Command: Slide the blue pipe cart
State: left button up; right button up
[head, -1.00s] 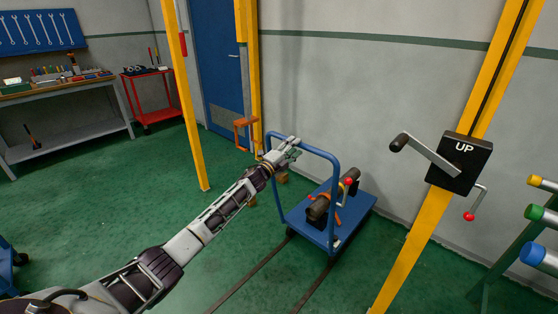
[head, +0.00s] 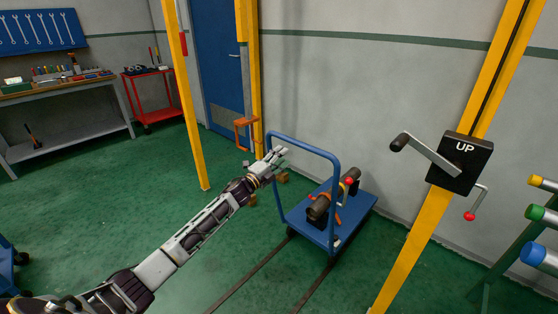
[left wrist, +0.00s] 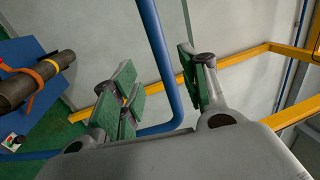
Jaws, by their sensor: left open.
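The blue pipe cart (head: 325,234) stands on the floor with its tall tubular handle (head: 306,146) on the near left side. A dark pipe with an orange strap (head: 333,198) lies on its deck. My left gripper (head: 277,156) is open at the upper left of the handle. In the left wrist view, the handle tube (left wrist: 160,55) shows between the green-padded fingers of my left gripper (left wrist: 162,88). I cannot tell whether the tube lies within the jaws or beyond them. The cart deck (left wrist: 45,105) shows at the left of that view. My right gripper is not in view.
Dark floor tracks (head: 305,285) run from the cart toward the front. A yellow post (head: 420,225) with a black crank box marked UP (head: 459,163) stands at right. Another yellow post (head: 186,110) stands at left.

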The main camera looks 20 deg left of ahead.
pick_arm(q)
jog(key=shift+s+a+f, duration=0.1)
jog(key=shift+s+a, duration=0.05)
jog(key=shift+s, duration=0.35)
dwell(0.3)
